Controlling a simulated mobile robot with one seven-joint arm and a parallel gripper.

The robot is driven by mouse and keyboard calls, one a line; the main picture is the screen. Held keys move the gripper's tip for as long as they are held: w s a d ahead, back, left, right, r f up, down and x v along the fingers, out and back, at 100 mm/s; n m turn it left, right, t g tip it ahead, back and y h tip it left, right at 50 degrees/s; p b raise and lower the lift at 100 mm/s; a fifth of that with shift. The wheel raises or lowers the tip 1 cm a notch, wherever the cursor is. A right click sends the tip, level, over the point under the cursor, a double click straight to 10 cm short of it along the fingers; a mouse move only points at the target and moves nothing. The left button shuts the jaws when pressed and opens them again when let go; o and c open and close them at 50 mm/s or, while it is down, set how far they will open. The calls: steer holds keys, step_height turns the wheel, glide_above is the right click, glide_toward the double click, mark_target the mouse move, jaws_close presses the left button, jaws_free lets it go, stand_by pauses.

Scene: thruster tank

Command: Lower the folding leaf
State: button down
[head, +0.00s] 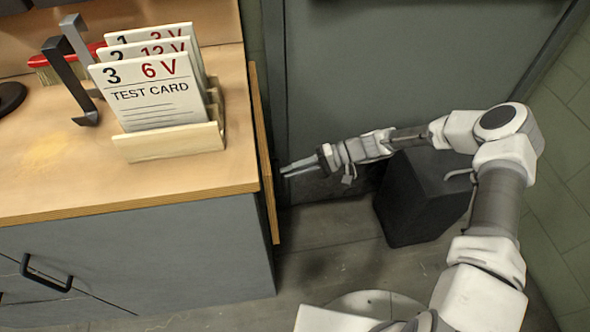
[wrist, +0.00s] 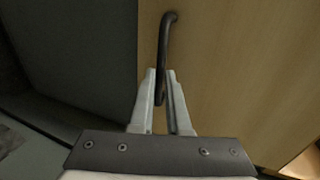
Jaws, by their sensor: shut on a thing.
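The folding leaf (head: 265,165) is a light wood panel at the right end of the bench. In the head view it shows as a narrow strip, nearly edge-on and steep along the bench side. In the wrist view its broad wood face (wrist: 235,75) fills the right and middle. A dark bar handle (wrist: 167,40) stands on that face. My gripper (head: 285,171) reaches the leaf from the right. In the wrist view its fingers (wrist: 161,90) are closed around the lower end of the handle. The handle is too small to make out in the head view.
The bench top (head: 60,185) holds a rack of test cards (head: 165,145), dark hooked brackets (head: 72,80) and a red brush (head: 45,60). A black bin (head: 425,205) stands on the floor below my arm. The floor (head: 325,235) between bench and bin is clear.

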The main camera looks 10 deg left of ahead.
steer(key=shift+s+a+f, duration=0.1)
steer(key=shift+s+f, duration=0.15)
steer(key=shift+f, duration=0.2)
steer(key=c, duration=1.1)
jaws_free()
steer(key=shift+c, duration=0.2)
steer(key=shift+o, duration=1.3)
steer(key=shift+a+r, duration=0.1)
steer(key=shift+w, duration=0.1)
steer(key=shift+r, duration=0.1)
steer(key=p+v, duration=0.3)
steer(key=v, duration=1.4)
steer(key=shift+d, duration=0.2)
steer(key=shift+r, duration=0.15)
